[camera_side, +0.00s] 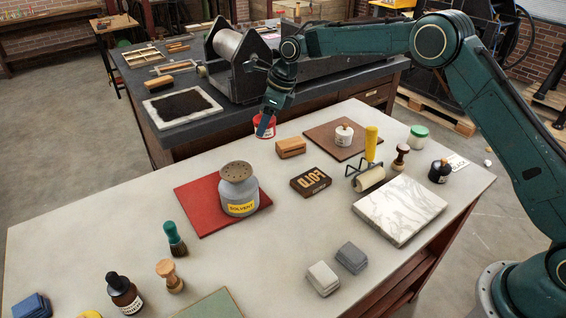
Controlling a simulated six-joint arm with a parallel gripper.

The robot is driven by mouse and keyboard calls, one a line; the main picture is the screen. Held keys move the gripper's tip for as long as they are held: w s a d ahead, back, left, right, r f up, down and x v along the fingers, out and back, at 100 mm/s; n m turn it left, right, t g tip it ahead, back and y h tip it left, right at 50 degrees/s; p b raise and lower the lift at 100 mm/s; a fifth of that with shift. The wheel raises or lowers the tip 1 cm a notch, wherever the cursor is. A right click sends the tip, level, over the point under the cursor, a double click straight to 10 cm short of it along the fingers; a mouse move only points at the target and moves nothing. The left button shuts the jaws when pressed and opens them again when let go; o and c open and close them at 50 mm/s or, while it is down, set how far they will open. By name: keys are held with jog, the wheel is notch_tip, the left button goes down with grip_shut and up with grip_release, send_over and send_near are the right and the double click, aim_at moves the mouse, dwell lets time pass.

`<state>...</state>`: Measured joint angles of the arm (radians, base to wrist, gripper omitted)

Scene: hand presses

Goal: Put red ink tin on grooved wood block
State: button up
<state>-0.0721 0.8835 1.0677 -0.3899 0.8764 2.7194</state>
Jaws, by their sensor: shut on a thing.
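My gripper (266,121) points down near the far edge of the pale table and is shut on the red ink tin (271,131). The tin is red with a light label, looks upright, and is partly hidden behind the fingers. I cannot tell clearly how far it is above the table. The grooved wood block (291,147) is a small light-brown block with a dark groove along it. It lies on the table just to the right of the tin and a little nearer the camera. Nothing stands on it.
A grey solvent can (238,193) stands on a red mat (196,208) nearer the camera. A dark FOLD block (311,182), a brown board (318,136) with a white jar (344,134), and a yellow-handled roller (370,178) lie to the right.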

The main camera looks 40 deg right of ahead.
jog(key=w+d+f+m+t+h, duration=0.1)
jog(key=w+d+m, duration=0.2)
jog(key=d, duration=0.4)
jog(key=w+d+f+m, duration=0.2)
jog(key=w+d, duration=0.1)
jog(key=d, duration=0.3)
send_near(286, 141)
jog(key=shift+x, duration=2.45)
jog(key=shift+w+f, duration=0.1)
jog(key=shift+w, duration=0.05)
jog(key=o, duration=1.1)
jog(key=shift+o, duration=0.2)
jog(key=v, duration=1.2)
jog(key=shift+s, duration=0.25)
jog(key=shift+a, duration=0.1)
